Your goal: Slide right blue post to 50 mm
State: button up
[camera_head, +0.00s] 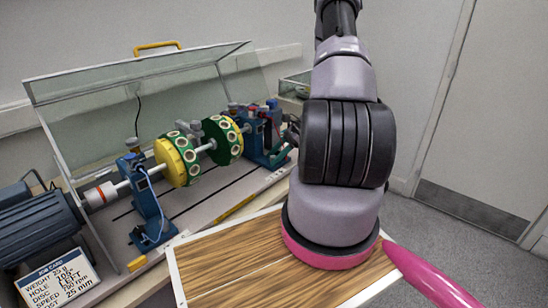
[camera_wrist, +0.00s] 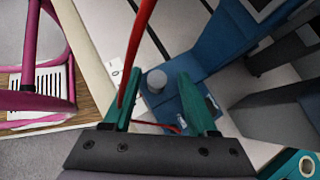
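The right blue post (camera_head: 262,138) stands on the bed near the right end of the rig, with a red part beside it. In the wrist view the post (camera_wrist: 215,42) rises behind its blue base, which carries a round grey knob (camera_wrist: 156,80). My gripper (camera_wrist: 159,76) is open, its two teal fingers apart with the knob between their tips in the picture. I cannot tell whether they touch it. A red cable (camera_wrist: 140,40) crosses by the left finger. In the head view my arm hides most of the gripper. The scale's marks are too small to read.
The left blue post (camera_head: 150,205) stands near the motor (camera_head: 40,228). A shaft carries yellow (camera_head: 172,160) and green (camera_head: 222,140) discs. The clear cover (camera_head: 130,75) is raised. A wooden board (camera_head: 225,268) lies in front.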

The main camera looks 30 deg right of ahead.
jog(key=v, duration=1.1)
jog(key=shift+a, duration=0.1)
jog(key=s+a+r+n+h, duration=0.15)
jog(key=a+r+n, duration=0.25)
jog(key=a+r, duration=0.55)
jog(key=s+a+r+n+h, duration=0.1)
jog(key=a+r+n+h, duration=0.25)
jog(key=r, duration=1.05)
jog(key=s+a+r+n+t+h, duration=0.1)
jog(key=s+a+r+n, duration=0.3)
jog(key=s, duration=0.4)
jog(key=s+a+r+n+t, duration=0.4)
jog(key=s+a+r+n, duration=0.1)
jog(key=s+a+r, duration=0.2)
notch_tip(320, 180, up, 3)
jog(key=shift+s+f+h, duration=0.2)
jog(key=shift+s+h, duration=0.2)
jog(key=shift+s, duration=0.15)
